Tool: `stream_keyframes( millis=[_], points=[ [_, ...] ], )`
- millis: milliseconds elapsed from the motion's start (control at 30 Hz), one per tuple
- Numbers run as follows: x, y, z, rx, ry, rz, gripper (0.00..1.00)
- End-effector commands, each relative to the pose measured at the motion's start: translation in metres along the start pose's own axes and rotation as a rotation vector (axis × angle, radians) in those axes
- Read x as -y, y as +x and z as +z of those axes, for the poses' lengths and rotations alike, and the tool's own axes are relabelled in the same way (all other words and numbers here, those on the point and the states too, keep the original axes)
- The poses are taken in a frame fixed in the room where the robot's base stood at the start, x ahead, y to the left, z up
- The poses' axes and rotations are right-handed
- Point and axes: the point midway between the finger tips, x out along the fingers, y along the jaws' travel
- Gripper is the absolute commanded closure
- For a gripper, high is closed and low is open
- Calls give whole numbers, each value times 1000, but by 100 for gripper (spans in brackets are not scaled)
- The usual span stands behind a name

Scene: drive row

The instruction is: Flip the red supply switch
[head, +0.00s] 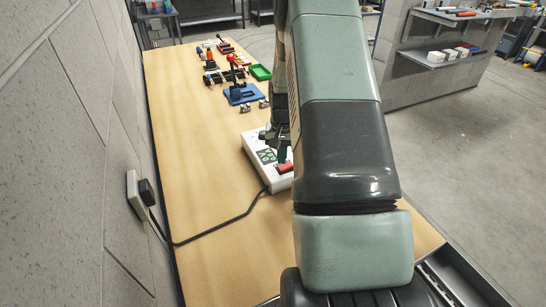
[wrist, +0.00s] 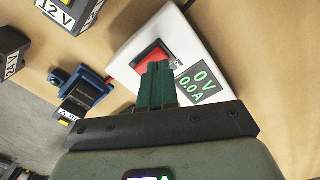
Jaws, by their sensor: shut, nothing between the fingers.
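The power supply is a white box (head: 250,143) on the table, partly hidden behind my arm in the head view. Its panel (wrist: 121,70) fills the middle of the wrist view. Its display (wrist: 197,84) reads 0 V and 0.0 A in green. The red switch (wrist: 150,57) sits beside the display and also shows in the head view (head: 285,168). My gripper (wrist: 158,66) is shut and empty. Its green fingertips overlap the lower part of the red switch in the wrist view. I cannot tell whether they touch it.
A black cable (head: 215,234) runs from the supply to a wall plug (head: 146,192). A blue base with a black part (wrist: 85,92) and a black box marked 12 V (wrist: 68,12) lie nearby. The table's near left (head: 195,200) is mostly clear.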

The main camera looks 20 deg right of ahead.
Motion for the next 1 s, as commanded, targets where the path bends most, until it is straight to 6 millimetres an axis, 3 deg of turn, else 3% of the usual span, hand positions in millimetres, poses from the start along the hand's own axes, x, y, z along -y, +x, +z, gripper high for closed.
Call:
stream_keyframes(
  millis=[533, 1000],
  points=[
    [0, -44, 0, 0, 0, 0, 100],
    [0, -49, 0, 1, -1, 0, 100]
  ],
)
